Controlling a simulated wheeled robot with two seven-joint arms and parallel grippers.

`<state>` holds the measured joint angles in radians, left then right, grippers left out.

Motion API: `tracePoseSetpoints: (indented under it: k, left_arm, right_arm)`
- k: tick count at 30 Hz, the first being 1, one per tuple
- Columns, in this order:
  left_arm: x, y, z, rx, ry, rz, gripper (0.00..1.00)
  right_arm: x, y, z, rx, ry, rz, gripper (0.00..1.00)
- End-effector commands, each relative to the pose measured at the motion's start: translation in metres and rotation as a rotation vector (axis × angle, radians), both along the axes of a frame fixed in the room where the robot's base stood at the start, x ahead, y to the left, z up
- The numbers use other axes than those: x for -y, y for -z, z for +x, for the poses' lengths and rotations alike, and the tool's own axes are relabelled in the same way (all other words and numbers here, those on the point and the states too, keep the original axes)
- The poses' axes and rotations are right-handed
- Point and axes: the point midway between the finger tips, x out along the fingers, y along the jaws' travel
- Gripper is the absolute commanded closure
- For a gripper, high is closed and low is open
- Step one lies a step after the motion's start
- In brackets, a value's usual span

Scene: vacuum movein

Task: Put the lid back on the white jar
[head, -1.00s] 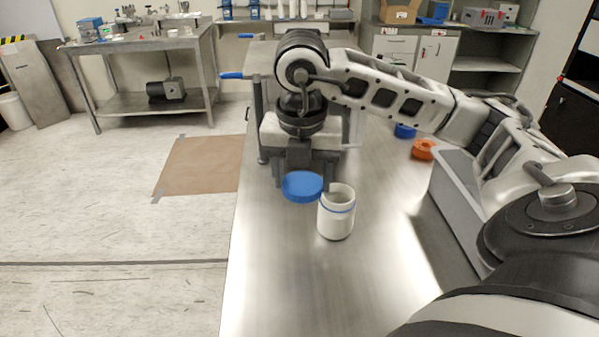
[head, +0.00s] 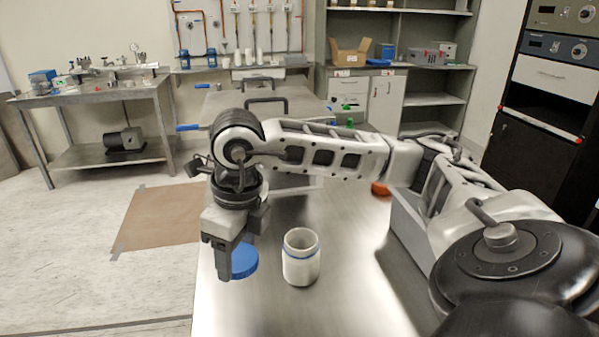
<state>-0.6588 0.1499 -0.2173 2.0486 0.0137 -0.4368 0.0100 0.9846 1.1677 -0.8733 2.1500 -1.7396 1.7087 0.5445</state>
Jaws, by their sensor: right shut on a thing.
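The white jar (head: 301,258) stands upright and uncovered on the steel table, with a blue band near its top. The blue lid (head: 243,261) is just left of the jar, apart from it. My right gripper (head: 232,268) is shut on the lid, which looks tilted, and holds it near the table's left edge. The gripper's fingers hide part of the lid. My left gripper is not in view.
The steel table (head: 345,300) is clear in front of and around the jar. A grey box (head: 405,235) stands at the right, with an orange thing (head: 380,188) behind it. A brown mat (head: 160,215) lies on the floor at the left.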

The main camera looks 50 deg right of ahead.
Motion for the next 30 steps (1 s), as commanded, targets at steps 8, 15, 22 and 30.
tracePoseSetpoints:
  k: [8,15,22,30]
  left_arm:
    - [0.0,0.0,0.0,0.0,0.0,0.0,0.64]
    - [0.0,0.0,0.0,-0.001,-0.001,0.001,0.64]
    - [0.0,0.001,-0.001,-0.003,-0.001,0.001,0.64]
    - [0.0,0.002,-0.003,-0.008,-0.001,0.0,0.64]
  right_arm:
    - [-0.031,0.014,0.007,0.001,-0.84,0.0,0.6]
    - [-0.056,0.026,0.011,0.002,-1.584,-0.001,0.6]
    - [-0.076,0.037,0.013,-0.001,-2.274,-0.002,0.6]
    - [-0.087,0.044,0.014,0.0,-2.742,-0.002,0.6]
